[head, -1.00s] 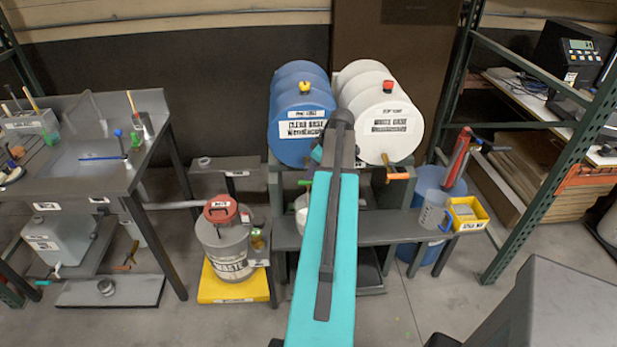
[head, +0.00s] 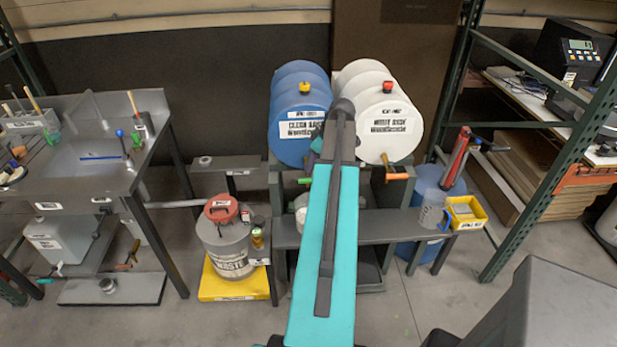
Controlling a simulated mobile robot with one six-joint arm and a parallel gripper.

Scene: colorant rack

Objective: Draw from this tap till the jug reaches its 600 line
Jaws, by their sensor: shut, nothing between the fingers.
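A blue drum (head: 290,141) and a white drum (head: 397,137) lie side by side on a stand. A green tap handle (head: 304,181) shows below the blue drum, and an orange tap handle (head: 398,176) below the white one. A pale vessel (head: 301,203) stands under the green handle, partly hidden by my arm; I cannot tell if it is the jug, nor its level. A clear jug with a blue handle (head: 432,209) stands on the bench at the right, its lines too small to read. My arm reaches up to the drums and hides my gripper.
A grey waste bin with a red lid (head: 224,240) stands on a yellow base at the left of the stand. A yellow box (head: 466,211) sits right of the clear jug. A sink bench (head: 90,160) is at the left, a green rack post (head: 535,190) at the right.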

